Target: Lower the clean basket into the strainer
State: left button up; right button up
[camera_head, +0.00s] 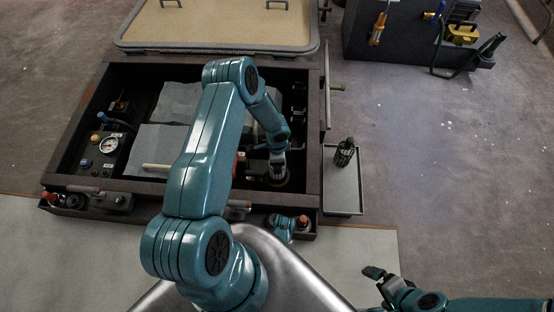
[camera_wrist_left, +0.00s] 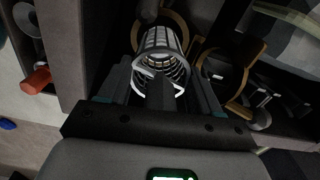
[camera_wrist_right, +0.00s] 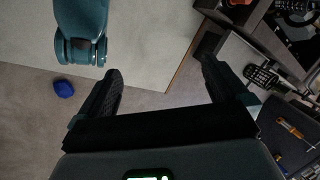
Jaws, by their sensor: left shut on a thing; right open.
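The clean basket (camera_wrist_left: 161,62), a pale wire cylinder, is between the fingers of my left gripper (camera_wrist_left: 158,88), which is shut on it. In the left wrist view a brass-coloured ring (camera_wrist_left: 183,22), apparently the strainer's rim, shows behind the basket. In the head view my left gripper (camera_head: 277,166) points down at a round brown opening (camera_head: 284,182) in the dark box. I cannot tell whether the basket is above or partly inside it. My right gripper (camera_head: 379,289) is open and empty, right of the box; its spread fingers also show in the right wrist view (camera_wrist_right: 160,72).
A dark basket (camera_head: 344,152) stands on a grey tray (camera_head: 343,203) at the box's right side. The box (camera_head: 60,150) holds a gauge (camera_head: 110,145) and grey sheets. A light lid (camera_head: 220,25) lies behind. Floor at right is clear up to a tool bench (camera_head: 400,50).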

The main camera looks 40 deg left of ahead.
pick_arm(q)
jog(key=shift+f+b, duration=2.8)
jog(key=shift+f, duration=0.1)
jog(key=shift+f+b, duration=0.5)
jog(key=shift+f, duration=1.5)
pick_arm(e)
jog(key=shift+w+f+t, duration=0.9)
jog(key=shift+w+f, duration=1.5)
jog(key=shift+f, duration=0.8)
pick_arm(q)
jog(key=o, duration=1.4)
jog(key=shift+o, duration=0.2)
jog(key=shift+r, duration=0.35)
notch_tip(320, 180, up, 20)
jog(key=p, duration=1.4)
jog(key=shift+p, duration=0.3)
jog(key=shift+n, duration=0.9)
jog(key=w+r+p, duration=0.1)
jog(key=r, duration=0.2)
jog(key=w+d+r+p, duration=0.1)
jog(key=r, duration=0.2)
jog(key=w+r+p, duration=0.1)
jog(key=r+p, duration=0.1)
jog(key=r, duration=0.1)
jog(key=shift+d+r, duration=0.25)
jog(key=shift+r, duration=0.05)
pick_arm(e)
notch_tip(320, 180, up, 19)
jog(key=shift+d+f, duration=0.2)
jog(key=shift+d, duration=0.25)
